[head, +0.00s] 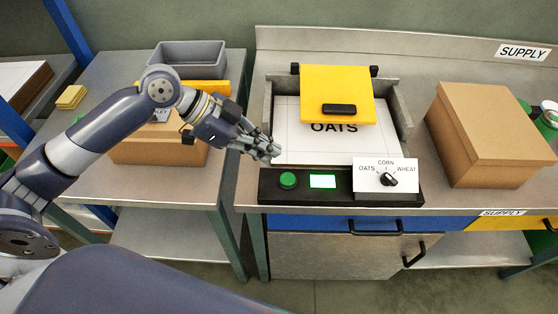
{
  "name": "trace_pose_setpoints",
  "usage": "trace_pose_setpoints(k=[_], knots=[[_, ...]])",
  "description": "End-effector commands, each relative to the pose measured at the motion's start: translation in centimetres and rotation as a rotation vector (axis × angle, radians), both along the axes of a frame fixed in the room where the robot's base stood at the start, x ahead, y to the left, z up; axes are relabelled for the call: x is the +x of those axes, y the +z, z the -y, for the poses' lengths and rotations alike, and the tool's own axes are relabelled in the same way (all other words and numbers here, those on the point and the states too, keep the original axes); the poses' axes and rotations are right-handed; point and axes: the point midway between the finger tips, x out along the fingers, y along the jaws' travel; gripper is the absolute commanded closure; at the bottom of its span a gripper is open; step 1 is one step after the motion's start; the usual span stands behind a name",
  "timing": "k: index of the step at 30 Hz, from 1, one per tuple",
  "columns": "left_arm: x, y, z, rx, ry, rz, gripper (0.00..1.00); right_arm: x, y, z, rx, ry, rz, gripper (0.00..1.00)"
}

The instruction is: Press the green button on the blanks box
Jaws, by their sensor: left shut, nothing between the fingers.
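A round green button (288,180) sits at the left end of a black front panel (335,196). The panel fronts a low metal-sided box (398,110) with a white inner surface marked OATS and a yellow lid-like plate with a black handle (339,109). Farther right, a black knob (390,180) sits on a white card marked OATS, CORN, WHEAT. My left gripper (274,152) is shut and empty, just above and left of the button in the picture, not visibly touching it. My right gripper is not in view.
A large cardboard box (488,130) stands on the right of the metal counter (415,65). On the left table (92,165) are a grey bin (187,54), a yellow block (71,97) and another cardboard box (150,152), partly behind my arm. Drawers with black handles are below the counter.

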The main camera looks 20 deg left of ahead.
Motion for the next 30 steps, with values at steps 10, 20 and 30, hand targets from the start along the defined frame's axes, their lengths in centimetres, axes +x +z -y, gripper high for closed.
trace_pose_setpoints(k=[10, 20, 30], knots=[[-0.8, 3.1, -2.9, -0.001, 0.001, 0.003, 1.0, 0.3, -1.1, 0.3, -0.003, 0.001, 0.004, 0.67], [-0.8, 3.3, -3.0, -0.002, -0.001, 0.003, 1.0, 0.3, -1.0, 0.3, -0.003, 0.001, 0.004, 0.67], [-0.8, 3.3, -3.0, -0.002, 0.0, 0.004, 1.0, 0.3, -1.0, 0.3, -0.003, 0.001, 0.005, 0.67]])
